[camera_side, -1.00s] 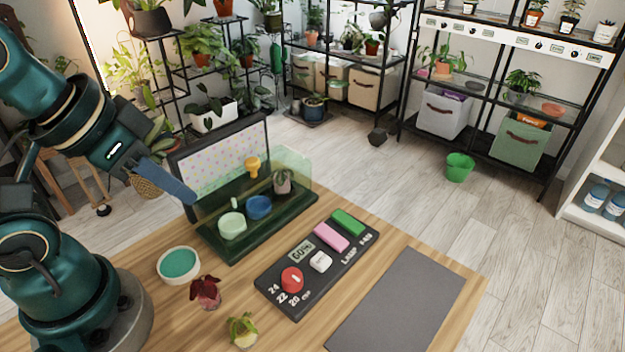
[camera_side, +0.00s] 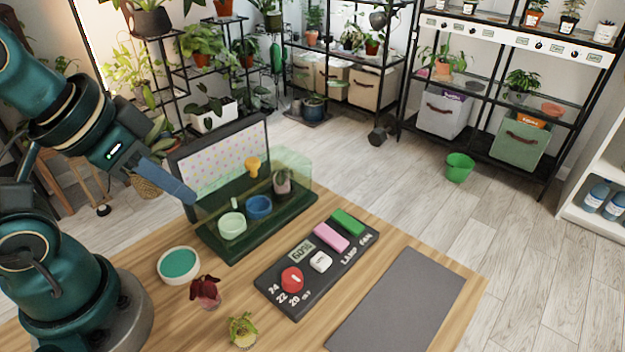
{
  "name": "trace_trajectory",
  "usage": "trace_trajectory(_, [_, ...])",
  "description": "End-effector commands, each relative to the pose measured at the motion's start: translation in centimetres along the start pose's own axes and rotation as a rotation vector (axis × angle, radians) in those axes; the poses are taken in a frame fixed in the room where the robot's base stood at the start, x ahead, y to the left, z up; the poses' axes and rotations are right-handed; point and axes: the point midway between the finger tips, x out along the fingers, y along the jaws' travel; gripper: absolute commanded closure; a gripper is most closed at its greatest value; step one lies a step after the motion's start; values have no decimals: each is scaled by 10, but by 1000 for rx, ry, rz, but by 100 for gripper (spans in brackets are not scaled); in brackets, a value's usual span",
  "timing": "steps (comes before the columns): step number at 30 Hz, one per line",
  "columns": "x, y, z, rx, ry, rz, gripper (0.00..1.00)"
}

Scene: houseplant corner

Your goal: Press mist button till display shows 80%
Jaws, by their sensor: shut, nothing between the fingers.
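The dark control panel (camera_side: 318,262) lies on the wooden table. Its small display (camera_side: 301,251) reads 60%. A white button (camera_side: 321,262) sits just beside the display; I cannot read a mist label on it. A red dial (camera_side: 292,280) is at the near left end by the numbers 24, 22 and 20. A pink switch (camera_side: 331,237) and a green switch (camera_side: 347,222) are at the far end, near the words LAMP and FAN. My gripper (camera_side: 188,197) is shut and empty, in the air left of the glass case and well away from the panel.
A green-based case (camera_side: 262,232) with a clear cover, holding a white, a blue and a yellow item and a plant, stands behind the panel. A teal-topped dish (camera_side: 179,265) and two small plants (camera_side: 206,292) stand to the left. A grey mat (camera_side: 398,305) lies to the right, bare.

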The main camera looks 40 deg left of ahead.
Motion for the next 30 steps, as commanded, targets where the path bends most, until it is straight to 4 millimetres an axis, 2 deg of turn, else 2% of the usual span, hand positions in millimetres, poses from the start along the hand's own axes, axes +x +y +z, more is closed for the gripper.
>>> trace_trajectory(20, [0,0,0,22,0,0,100])
trace_trajectory(23, [0,-1,0,103,3,-4,100])
trace_trajectory(26, [0,-7,-4,269,15,-34,100])
trace_trajectory(30, [-1,-20,-15,609,17,-109,100])
